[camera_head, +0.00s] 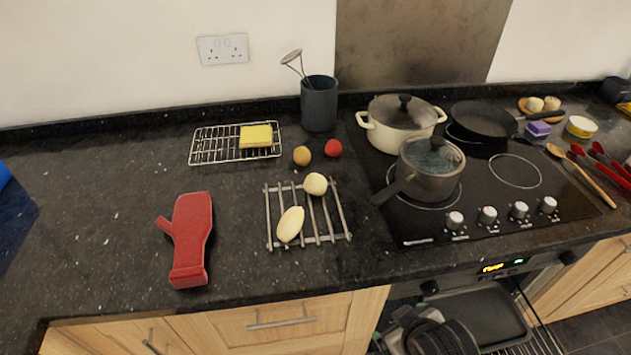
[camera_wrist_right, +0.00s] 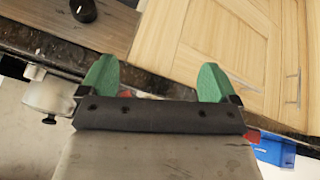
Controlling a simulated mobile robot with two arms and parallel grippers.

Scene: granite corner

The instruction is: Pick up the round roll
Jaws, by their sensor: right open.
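A round, pale cream roll (camera_head: 315,184) sits at the back of a metal bar trivet (camera_head: 268,222) on the dark counter. A longer oval roll (camera_head: 290,224) lies in front of it to the left on the same trivet. My right gripper (camera_wrist_right: 155,82) shows in the right wrist view with its green fingers wide apart and nothing between them. The roll is not seen in that view. In the head view, dark parts that look like my right arm show low in front of the oven, well below the counter rolls. My left gripper is not in view.
A red oven mitt (camera_head: 191,240) lies left of the trivet. A yellow sponge (camera_head: 256,136) rests on a wire rack (camera_head: 205,146). Lemon-like (camera_head: 302,155) and red (camera_head: 332,148) round items sit behind the trivet. A lidded saucepan (camera_head: 432,172) stands on the hob, handle toward the trivet.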

